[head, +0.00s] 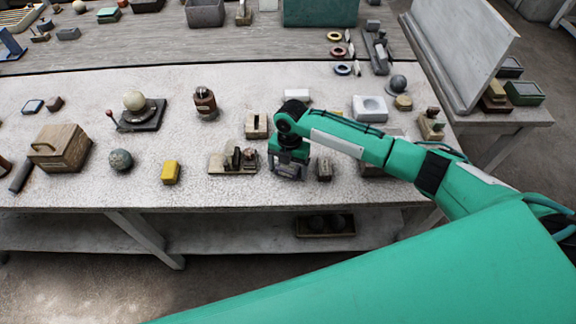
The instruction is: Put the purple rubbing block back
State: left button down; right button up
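My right gripper (288,172) points down at the front part of the white table (80,185), seen from above. Its fingers are small and dark, so I cannot tell whether they are open or hold anything. A wooden holder (217,164) stands just left of it with a few small dark and reddish pieces in it. A small dark grey block (324,168) stands just right of the gripper. I cannot make out a clearly purple block; it may be hidden by the gripper or be one of the dull pieces. My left gripper is out of view.
A yellow block (170,171), a grey-green sphere (121,160) and a wooden box (60,148) stand left. A wooden block (256,126) stands behind the holder; a white dished block (370,108) lies behind my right arm. The table's front edge is close.

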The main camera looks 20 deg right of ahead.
notch_tip(320, 180, up, 12)
jog(key=w+b, duration=0.1)
jog(key=b, duration=0.2)
jog(key=shift+d, duration=0.4)
jog(key=shift+r, duration=0.1)
